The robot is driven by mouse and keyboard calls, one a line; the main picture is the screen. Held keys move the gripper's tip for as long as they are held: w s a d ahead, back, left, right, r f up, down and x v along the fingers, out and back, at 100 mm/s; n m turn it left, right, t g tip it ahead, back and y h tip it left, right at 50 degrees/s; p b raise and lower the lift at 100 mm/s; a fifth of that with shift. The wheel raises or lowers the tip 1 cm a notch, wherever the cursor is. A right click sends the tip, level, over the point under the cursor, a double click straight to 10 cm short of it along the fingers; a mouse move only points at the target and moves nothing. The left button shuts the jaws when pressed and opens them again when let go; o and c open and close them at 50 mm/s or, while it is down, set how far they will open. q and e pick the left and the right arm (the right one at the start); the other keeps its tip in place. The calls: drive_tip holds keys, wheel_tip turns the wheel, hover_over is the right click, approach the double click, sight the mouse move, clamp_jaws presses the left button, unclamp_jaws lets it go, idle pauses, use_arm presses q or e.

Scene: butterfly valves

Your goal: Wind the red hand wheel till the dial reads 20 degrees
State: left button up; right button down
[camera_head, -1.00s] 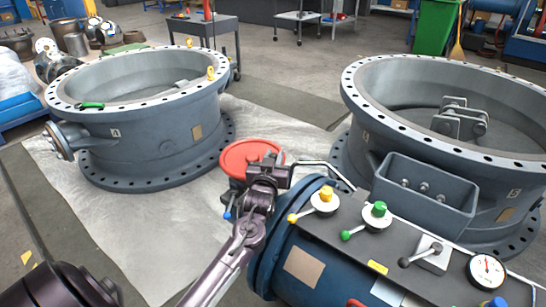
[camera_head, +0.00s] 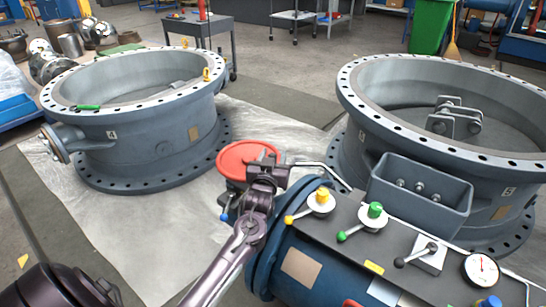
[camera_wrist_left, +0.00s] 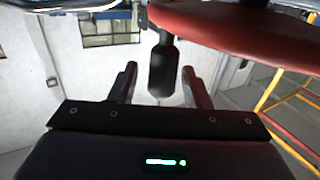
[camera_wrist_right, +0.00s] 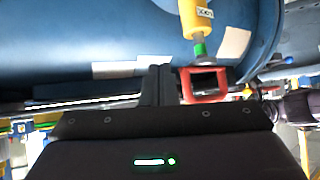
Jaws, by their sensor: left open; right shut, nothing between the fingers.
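The red hand wheel (camera_head: 238,165) is near the middle of the head view, at the left end of the blue actuator (camera_head: 315,262). My left gripper (camera_head: 268,168) is at the wheel's right edge. In the left wrist view the red rim (camera_wrist_left: 250,32) crosses the upper right. The wheel's black handle (camera_wrist_left: 163,68) hangs between the open fingers of my left gripper (camera_wrist_left: 160,85); I cannot tell whether they touch it. The round white dial (camera_head: 482,269) is at lower right; its needle is too small to read. My right gripper (camera_wrist_right: 158,85) is shut and empty.
A yellow tagged part (camera_wrist_right: 197,20) and a red bracket (camera_wrist_right: 204,85) are close to the right gripper. Yellow (camera_head: 320,197) and green (camera_head: 375,210) knobs stand on the actuator's top. Large valve bodies stand left (camera_head: 150,140) and right (camera_head: 375,125).

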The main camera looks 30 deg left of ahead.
use_arm(q)
drive_tip(key=shift+s, duration=0.15)
drive_tip(key=p+v, duration=0.1)
drive_tip(key=v, duration=0.6)
drive_tip(key=shift+s+d+p, duration=0.15)
drive_tip(key=shift+s+p, duration=0.05)
drive_tip(key=shift+p, duration=0.15)
use_arm(e)
drive_tip(key=s+d+f+g+h, duration=0.1)
drive_tip(key=s+d+f+g, duration=0.1)
drive_tip(key=s+f+g, duration=0.2)
drive_tip(key=shift+s+f+h, duration=0.4)
drive_tip(key=shift+s, duration=0.45)
drive_tip(key=shift+d, duration=0.1)
